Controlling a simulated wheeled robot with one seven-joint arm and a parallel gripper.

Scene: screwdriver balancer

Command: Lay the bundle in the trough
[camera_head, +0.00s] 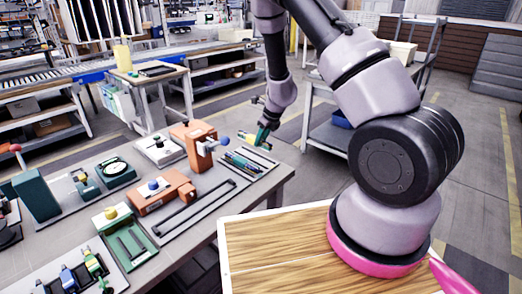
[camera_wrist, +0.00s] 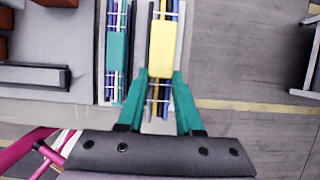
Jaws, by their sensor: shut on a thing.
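My gripper (camera_wrist: 160,98) has teal fingers either side of a bundle of thin rods with a yellow block (camera_wrist: 162,50) around them. It is shut on this bundle. In the head view my gripper (camera_head: 264,132) hangs over the far right end of the workbench. A second bundle with a teal block (camera_wrist: 117,52) lies just left of the held one in the wrist view. In the head view, rods (camera_head: 240,162) lie in a pale tray below my gripper. I cannot tell surely which part is the trough. The held bundle's height above the bench is unclear.
An orange fixture (camera_head: 193,146) with a blue knob stands just left of the rods. A plate with a long dark frame (camera_head: 198,208) lies nearer on the workbench. Several other fixtures crowd the bench's left side. Open floor lies right of the bench.

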